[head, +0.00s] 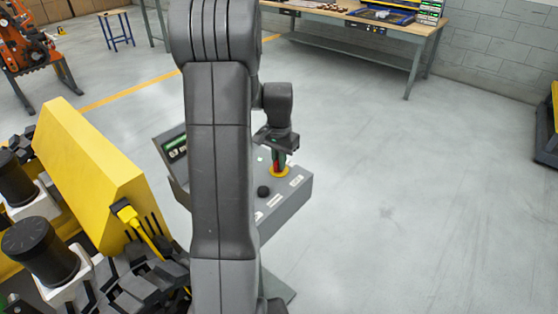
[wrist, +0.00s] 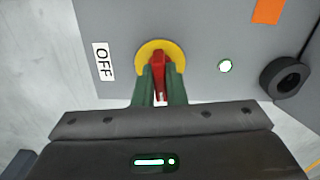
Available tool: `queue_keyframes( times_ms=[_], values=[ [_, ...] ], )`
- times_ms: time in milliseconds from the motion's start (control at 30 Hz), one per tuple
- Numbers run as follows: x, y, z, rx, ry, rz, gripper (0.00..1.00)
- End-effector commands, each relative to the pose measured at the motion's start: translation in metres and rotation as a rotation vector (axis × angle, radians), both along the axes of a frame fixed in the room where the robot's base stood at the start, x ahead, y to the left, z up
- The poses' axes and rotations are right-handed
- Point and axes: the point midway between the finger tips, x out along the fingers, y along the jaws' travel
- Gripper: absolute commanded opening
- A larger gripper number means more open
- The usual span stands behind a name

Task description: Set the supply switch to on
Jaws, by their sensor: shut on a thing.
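The supply switch has a red handle (wrist: 159,68) on a round yellow plate (wrist: 143,54), set in a grey control box (head: 292,205). My gripper (head: 279,160) reaches down onto it from above. In the wrist view its two green fingers (wrist: 160,80) stand on either side of the red handle and are shut on it. The handle runs from the plate toward my gripper; its lower part is partly hidden between the fingers. An "OFF" label (wrist: 104,62) is left of the plate. A small pale green lamp (wrist: 225,66) is lit on the right.
A black knob (head: 263,191) sits on the box near the switch. An orange patch (wrist: 268,11) is on the box face. A yellow tracked carrier (head: 95,165) stands at left. A workbench (head: 350,35) is behind.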

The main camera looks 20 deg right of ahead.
Motion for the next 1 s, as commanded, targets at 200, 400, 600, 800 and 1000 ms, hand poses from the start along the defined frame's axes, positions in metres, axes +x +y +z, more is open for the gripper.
queue_keyframes(
  times_ms=[200, 400, 600, 800, 1000],
  values=[
    [0.0004, -0.0002, 0.0008, 0.000, -0.001, -0.079, 0.00],
    [0.0005, -0.0003, 0.0009, -0.001, -0.002, -0.108, 0.00],
    [0.0005, -0.0002, 0.0010, -0.001, -0.002, -0.112, 0.00],
    [0.0006, -0.0003, 0.0010, -0.001, -0.002, -0.111, 0.13],
    [0.0004, -0.0002, 0.0007, 0.000, -0.001, -0.110, 0.33]
  ],
)
